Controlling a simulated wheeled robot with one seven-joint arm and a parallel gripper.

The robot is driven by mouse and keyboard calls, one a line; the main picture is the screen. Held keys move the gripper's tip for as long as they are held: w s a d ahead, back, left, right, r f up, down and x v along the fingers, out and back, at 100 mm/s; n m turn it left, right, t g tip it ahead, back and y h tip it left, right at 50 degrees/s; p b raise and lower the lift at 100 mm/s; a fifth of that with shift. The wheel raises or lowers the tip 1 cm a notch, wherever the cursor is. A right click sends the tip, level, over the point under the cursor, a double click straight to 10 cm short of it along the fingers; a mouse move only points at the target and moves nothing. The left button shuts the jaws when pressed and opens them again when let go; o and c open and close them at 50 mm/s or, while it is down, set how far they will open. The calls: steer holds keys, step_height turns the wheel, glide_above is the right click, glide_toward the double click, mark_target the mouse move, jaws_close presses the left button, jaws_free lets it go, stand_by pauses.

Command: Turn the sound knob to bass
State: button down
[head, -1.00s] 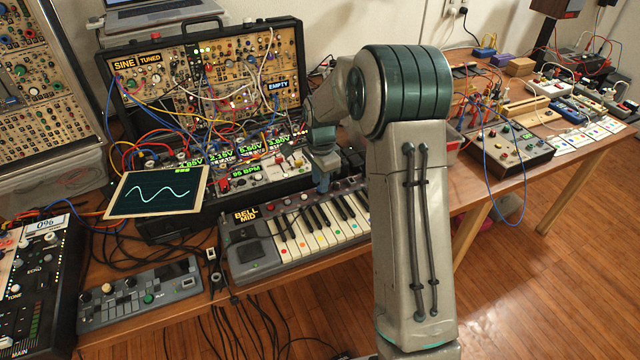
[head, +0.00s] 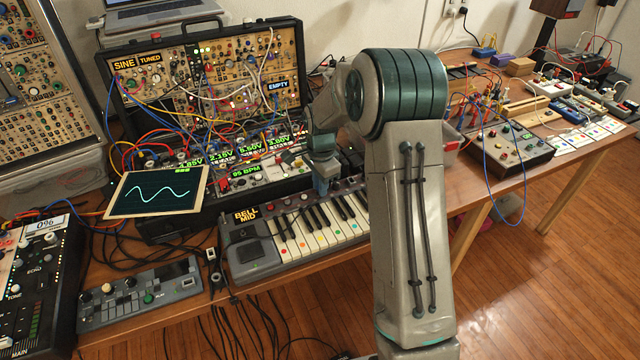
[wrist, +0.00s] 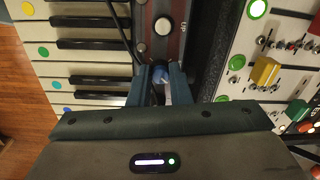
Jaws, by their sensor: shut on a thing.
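The small keyboard (head: 315,236) lies on the table's front edge, with coloured dots on its white keys. Its display (head: 246,214) reads BELL and MID. My gripper (head: 324,190) is lowered over the control strip behind the keys.
A modular synth case (head: 205,75) with many patch cables stands behind the keyboard. A panel with lit buttons and small switches (wrist: 262,72) lies close to the gripper's right in the wrist view. A tablet with a wave (head: 157,192) leans at left.

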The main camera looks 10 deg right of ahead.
steer(key=n, duration=1)
steer(key=shift+n, duration=0.4)
steer(key=n, duration=0.6)
steer(key=shift+d+r, duration=0.1)
steer(key=shift+n, duration=0.4)
steer(key=c, duration=1.6)
jaws_free()
step_height(320, 180, up, 14)
steer(key=shift+d+g+p, duration=0.2)
steer(key=shift+g+p, duration=0.1)
